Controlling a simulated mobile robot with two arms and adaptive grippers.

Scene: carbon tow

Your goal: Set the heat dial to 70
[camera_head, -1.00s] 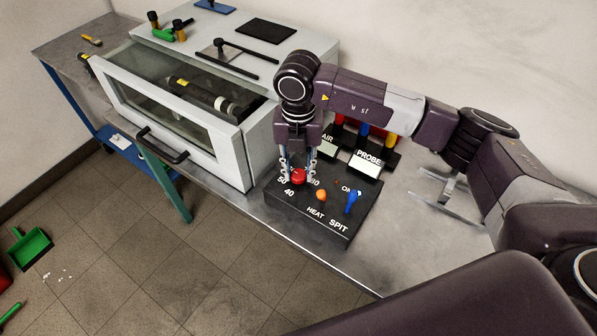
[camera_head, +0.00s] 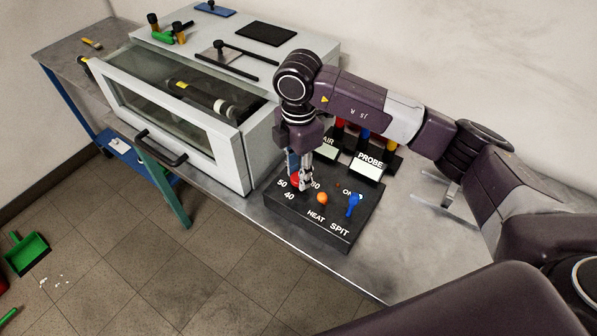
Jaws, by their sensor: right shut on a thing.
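The heat dial (camera_head: 295,182) is a red knob on top of a black control box (camera_head: 290,213). The box carries white numbers, with 50 and 40 readable at the dial's left, and the words HEAT and SPIT on its front part. My right gripper (camera_head: 301,183) points down over the dial and is shut on it, its fingers hiding most of the knob. The dial's pointer and some of the numbers are hidden behind the fingers, so its setting cannot be read. My left gripper is out of view.
An orange knob (camera_head: 322,198) and a blue switch (camera_head: 353,204) stand on the same box, right of the dial. Behind are the AIR and PROBE labelled blocks (camera_head: 367,168). A white glass-fronted oven (camera_head: 245,150) stands close at left. Bare bench (camera_head: 410,235) lies to the right.

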